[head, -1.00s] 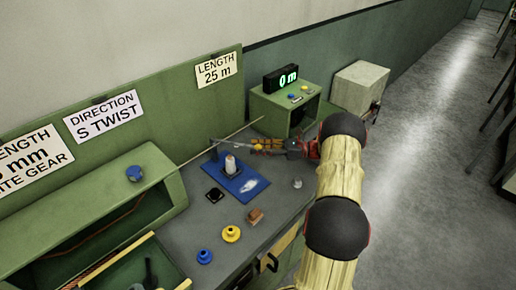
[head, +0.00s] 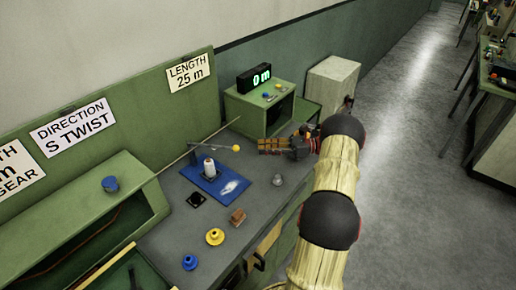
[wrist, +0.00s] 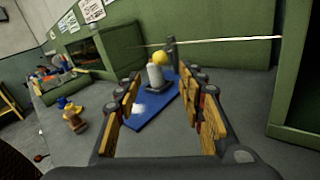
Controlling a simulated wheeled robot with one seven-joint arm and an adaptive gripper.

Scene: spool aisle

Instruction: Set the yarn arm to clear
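The yarn arm is a thin rod with a yellow ball (head: 236,148) at its end. It reaches rightward from a dark post (head: 194,156) on a blue plate (head: 198,177), passing above a white spool (head: 209,167). In the wrist view the yellow ball (wrist: 160,58) is just above the spool (wrist: 155,76). My gripper (head: 262,146) is right of the ball, apart from it. In the wrist view my gripper (wrist: 163,88) is open and empty, with the ball and spool ahead between its fingers. I see no label reading "clear".
A green box (head: 252,110) with a display reading 0 m (head: 261,77) stands behind my gripper. A metal knob (head: 278,180), a brown block (head: 237,216), a yellow knob (head: 215,236) and a blue knob (head: 190,262) sit near the front edge. A pale rod (head: 200,143) slants behind the post.

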